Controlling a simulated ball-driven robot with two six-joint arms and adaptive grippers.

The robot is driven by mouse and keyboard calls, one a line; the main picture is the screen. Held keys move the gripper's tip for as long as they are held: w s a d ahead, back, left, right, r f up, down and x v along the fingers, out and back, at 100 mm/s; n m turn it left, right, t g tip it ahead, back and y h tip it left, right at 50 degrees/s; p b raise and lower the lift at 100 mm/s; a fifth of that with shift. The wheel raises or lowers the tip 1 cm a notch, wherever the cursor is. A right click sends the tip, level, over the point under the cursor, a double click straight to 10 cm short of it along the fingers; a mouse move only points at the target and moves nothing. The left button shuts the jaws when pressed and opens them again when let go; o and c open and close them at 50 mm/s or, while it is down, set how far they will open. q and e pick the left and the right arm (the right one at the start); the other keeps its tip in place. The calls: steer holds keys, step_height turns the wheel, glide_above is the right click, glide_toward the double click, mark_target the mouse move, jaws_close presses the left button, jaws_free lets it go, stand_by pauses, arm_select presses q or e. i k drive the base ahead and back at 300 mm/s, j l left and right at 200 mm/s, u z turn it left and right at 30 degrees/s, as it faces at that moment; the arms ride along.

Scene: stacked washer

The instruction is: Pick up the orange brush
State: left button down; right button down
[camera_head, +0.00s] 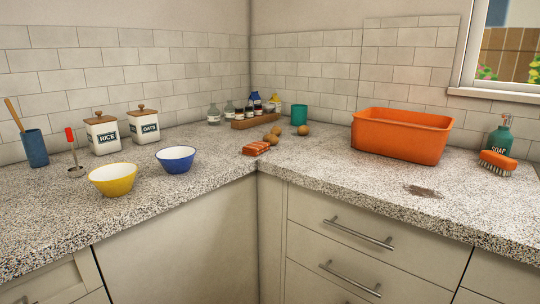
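The orange brush (497,161) lies on the speckled countertop at the far right. It has an orange back on top and pale bristles underneath. It sits just in front of a green soap bottle (499,137), whose lower part it partly hides. Neither of my grippers shows in the head view, so nothing is seen near the brush or holding it.
A large orange basin (401,136) stands left of the brush, with a dark patch (422,191) on the counter before it. Bowls (113,179), canisters (103,133) and a blue cup (35,148) stand left.

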mark_target(501, 164)
steer(key=z, duration=1.35)
